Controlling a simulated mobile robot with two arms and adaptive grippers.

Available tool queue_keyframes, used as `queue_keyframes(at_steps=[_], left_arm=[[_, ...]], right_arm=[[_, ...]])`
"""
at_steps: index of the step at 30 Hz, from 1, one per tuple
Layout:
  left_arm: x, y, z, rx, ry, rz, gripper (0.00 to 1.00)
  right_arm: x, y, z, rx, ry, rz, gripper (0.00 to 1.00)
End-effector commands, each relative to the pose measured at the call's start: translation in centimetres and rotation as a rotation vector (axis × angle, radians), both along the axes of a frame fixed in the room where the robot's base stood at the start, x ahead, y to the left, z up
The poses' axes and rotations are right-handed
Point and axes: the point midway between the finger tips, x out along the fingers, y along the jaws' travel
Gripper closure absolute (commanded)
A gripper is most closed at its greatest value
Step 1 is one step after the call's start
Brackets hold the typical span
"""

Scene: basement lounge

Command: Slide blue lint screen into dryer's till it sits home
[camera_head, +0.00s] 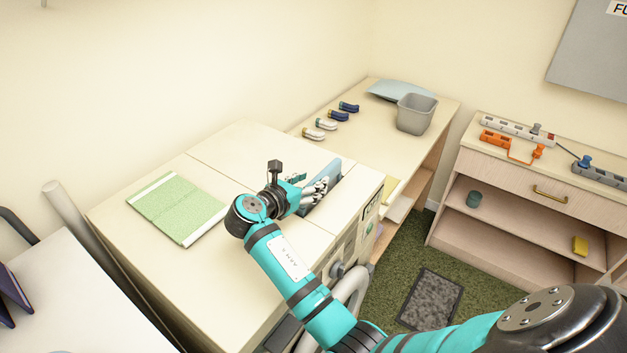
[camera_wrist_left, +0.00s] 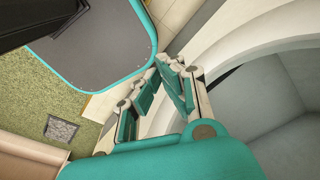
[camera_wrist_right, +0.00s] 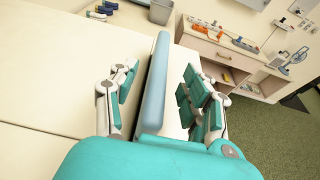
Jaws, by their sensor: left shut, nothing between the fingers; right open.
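The blue lint screen (camera_head: 331,172) stands upright at the front right part of the pale dryer top (camera_head: 290,213), and it also shows in the right wrist view (camera_wrist_right: 155,85). Its lower edge is hidden, so I cannot tell how deep it sits in a slot. My right gripper (camera_head: 312,191) is open, with its fingers on either side of the screen; in the right wrist view (camera_wrist_right: 160,95) there is a gap on the right side. My left gripper (camera_wrist_left: 172,78) is shut and empty, low beside a large pale curved rim, and out of the head view.
A green panel with white edges (camera_head: 178,207) lies on the top at left. Behind, a table holds several blue and white clips (camera_head: 326,124), a grey bin (camera_head: 416,114) and a pale blue cloth (camera_head: 402,90). A cabinet (camera_head: 520,175) with power strips stands right. Green carpet (camera_head: 400,265) lies between.

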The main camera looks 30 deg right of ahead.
Motion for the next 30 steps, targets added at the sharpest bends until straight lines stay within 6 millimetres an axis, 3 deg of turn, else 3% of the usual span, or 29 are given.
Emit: queue_keyframes(at_steps=[6, 10, 30], left_arm=[[0.0, -0.1, 0.0, -0.001, 0.000, 0.000, 1.00], [0.0, -0.1, 0.0, -0.001, 0.000, -0.001, 1.00], [0.1, -0.2, 0.0, -0.002, -0.001, -0.001, 1.00]], right_arm=[[-1.4, 3.4, 1.1, 0.001, 0.000, 0.003, 0.52], [-1.9, 4.6, 1.5, 0.001, 0.000, 0.002, 0.52], [-2.1, 5.0, 1.7, 0.000, 0.000, 0.000, 0.52]])
